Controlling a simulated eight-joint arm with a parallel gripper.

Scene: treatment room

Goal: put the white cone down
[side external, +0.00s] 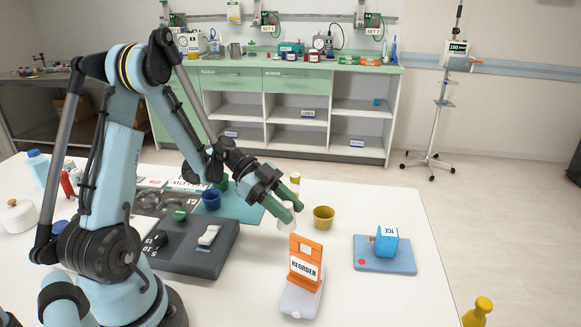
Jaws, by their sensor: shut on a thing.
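The white cone (287,217) is between the green fingertips of my gripper (290,208), which is shut on it. The fingers cover part of the cone. It is over the white table, left of a small yellow cup (324,217) and behind an orange sign marked REORDER (306,259). I cannot tell whether the cone's base touches the table top.
The white table (400,212) has free room right of the yellow cup. A blue pad (385,264) holds a blue ICE block (386,241). A dark grey tray (200,258) and a blue cup (211,199) lie left of my gripper. A yellow object (478,312) shows at lower right.

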